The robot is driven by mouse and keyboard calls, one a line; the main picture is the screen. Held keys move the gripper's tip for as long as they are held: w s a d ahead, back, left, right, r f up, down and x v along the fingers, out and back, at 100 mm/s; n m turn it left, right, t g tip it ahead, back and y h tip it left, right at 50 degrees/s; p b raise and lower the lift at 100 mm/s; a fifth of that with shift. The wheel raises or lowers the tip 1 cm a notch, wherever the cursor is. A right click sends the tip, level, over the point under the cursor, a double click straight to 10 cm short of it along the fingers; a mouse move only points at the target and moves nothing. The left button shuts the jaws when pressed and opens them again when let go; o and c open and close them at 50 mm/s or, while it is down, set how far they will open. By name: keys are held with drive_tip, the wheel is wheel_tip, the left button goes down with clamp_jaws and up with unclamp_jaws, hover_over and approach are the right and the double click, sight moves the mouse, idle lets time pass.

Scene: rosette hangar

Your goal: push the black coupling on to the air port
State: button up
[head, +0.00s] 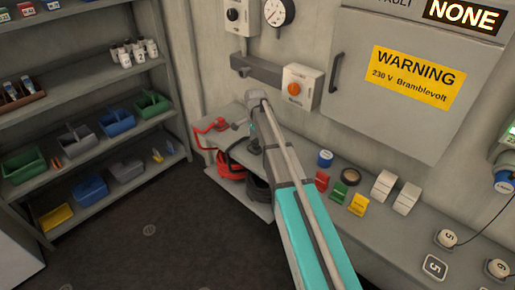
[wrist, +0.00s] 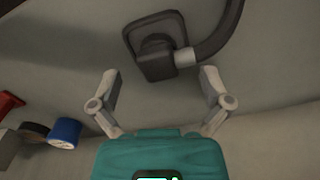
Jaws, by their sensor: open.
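A black square-bodied part (wrist: 155,57), seemingly the black coupling, is in the wrist view. A silver collar (wrist: 185,57) joins it to a thick black hose (wrist: 222,32). My gripper (wrist: 159,88) is open, its two fingers spread below and either side of the coupling, with nothing between the tips. In the head view my gripper (head: 254,130) is over the left end of the bench, and a small dark part beside it may be the coupling. A red coupling (head: 220,125) sits to its left. I cannot pick out the air port in either view.
Red hose (head: 229,165) and black hose (head: 258,188) lie below the bench's left end. Right of my arm stand a blue roll (head: 325,158) and several coloured blocks. A switch box with an orange button (head: 297,87) is on the wall behind. Shelves of bins stand left.

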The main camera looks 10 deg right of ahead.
drive_tip(key=shift+f+b, duration=0.55)
drive_tip(key=shift+f, duration=0.25)
drive_tip(key=shift+c, duration=0.3)
drive_tip(key=c, duration=1.1)
